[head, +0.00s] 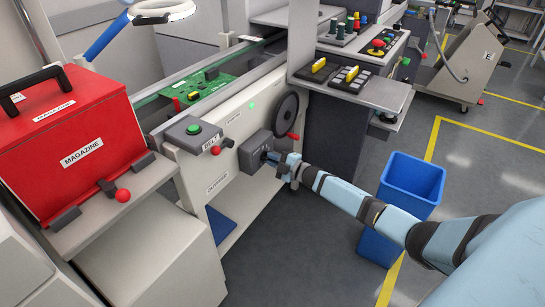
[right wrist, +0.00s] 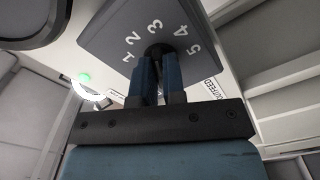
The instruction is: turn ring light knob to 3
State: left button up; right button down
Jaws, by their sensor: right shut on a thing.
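The knob (right wrist: 156,51) is a dark round part in the middle of a dark grey dial plate (right wrist: 110,40) numbered 1 to 5. My right gripper (right wrist: 158,62) is shut on it, one blue finger on each side. Which number the knob points to cannot be told, since the fingers cover most of it. In the head view the dial box (head: 256,146) sits on the machine's front panel, and my right gripper (head: 269,157) reaches it from the right. My left gripper is not in view.
A black handwheel (head: 286,115) with a red grip is just above the dial box. A grey box with a green button (head: 194,129) is to its left. A red magazine (head: 60,135) stands at the left. A blue bin (head: 408,185) stands on the floor beyond my right arm.

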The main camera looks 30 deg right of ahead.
jog(key=shift+m, duration=0.3)
jog(key=c, duration=1.2)
grip_release()
pick_arm(q)
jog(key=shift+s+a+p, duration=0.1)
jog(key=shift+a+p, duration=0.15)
jog(key=shift+p, duration=0.9)
pick_arm(e)
jog(key=v, duration=1.4)
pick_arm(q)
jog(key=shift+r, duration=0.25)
